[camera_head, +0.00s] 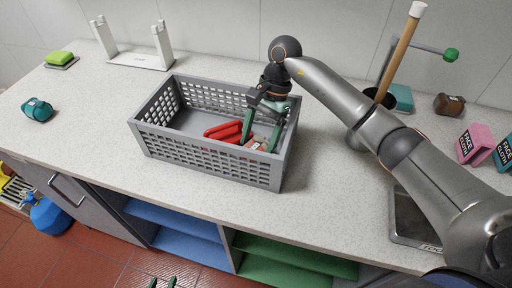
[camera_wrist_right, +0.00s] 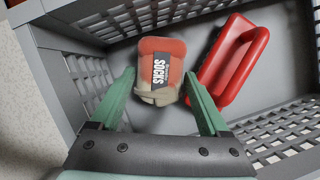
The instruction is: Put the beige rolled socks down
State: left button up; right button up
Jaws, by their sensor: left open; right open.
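The beige rolled socks (camera_wrist_right: 160,62), with a reddish tint and a black SOCKS label, lie on the floor of the grey basket (camera_head: 205,157). My right gripper (camera_wrist_right: 160,84) reaches down into the basket with its green fingers open, one on each side of the socks. In the head view the socks (camera_head: 257,144) show only partly, behind the right gripper's fingers and the basket wall. Only the green fingertips of my left gripper (camera_head: 162,283) show, apart, at the bottom edge, away from the basket.
A red object (camera_wrist_right: 229,64) lies beside the socks in the basket. A white rack (camera_head: 140,60), green sponge (camera_head: 60,58) and teal roll (camera_head: 37,110) stand left. A brown roll (camera_head: 449,104) and pink box (camera_head: 475,143) stand right.

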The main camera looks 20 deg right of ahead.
jog(key=b+v, duration=0.1)
jog(key=v, duration=0.9)
